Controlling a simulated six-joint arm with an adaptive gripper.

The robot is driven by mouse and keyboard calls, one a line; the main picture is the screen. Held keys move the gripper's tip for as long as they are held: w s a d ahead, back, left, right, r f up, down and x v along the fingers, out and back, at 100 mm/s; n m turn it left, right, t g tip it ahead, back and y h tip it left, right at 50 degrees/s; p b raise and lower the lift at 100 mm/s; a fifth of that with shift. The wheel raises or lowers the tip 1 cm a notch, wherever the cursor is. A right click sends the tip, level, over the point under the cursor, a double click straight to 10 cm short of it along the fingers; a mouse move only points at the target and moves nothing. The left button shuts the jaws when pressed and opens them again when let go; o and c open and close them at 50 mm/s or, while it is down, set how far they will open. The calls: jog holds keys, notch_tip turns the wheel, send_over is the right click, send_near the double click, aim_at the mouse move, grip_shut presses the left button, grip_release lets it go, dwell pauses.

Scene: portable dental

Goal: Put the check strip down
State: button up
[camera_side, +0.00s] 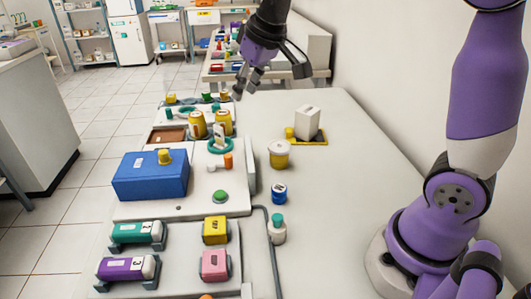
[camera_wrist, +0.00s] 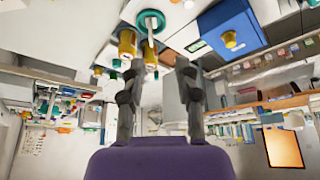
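My gripper (camera_side: 247,86) is raised over the far end of the bench, beyond the yellow cans. In the wrist view the two fingers of my gripper (camera_wrist: 159,66) stand apart, with nothing seen held between them. A small upright white piece (camera_side: 219,131) stands at a green ring (camera_side: 221,146) on the white platform. It may be the check strip, but it is too small to be sure. The green ring also shows in the wrist view (camera_wrist: 151,13), well away from the fingers.
Two yellow cans (camera_side: 197,126) stand beside the ring. A blue box (camera_side: 140,180) with a yellow knob is nearer. A yellow jar (camera_side: 279,157), a blue-banded jar (camera_side: 279,194) and a white block (camera_side: 307,121) stand to the right. The bench along the wall is mostly clear.

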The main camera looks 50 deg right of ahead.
jog(key=s+a+f, duration=0.2)
jog(key=s+f, duration=0.1)
jog(key=s, duration=1.4)
jog(key=shift+s+a+t, duration=0.15)
jog(key=shift+s+t, duration=0.05)
jog(key=shift+t, duration=0.2)
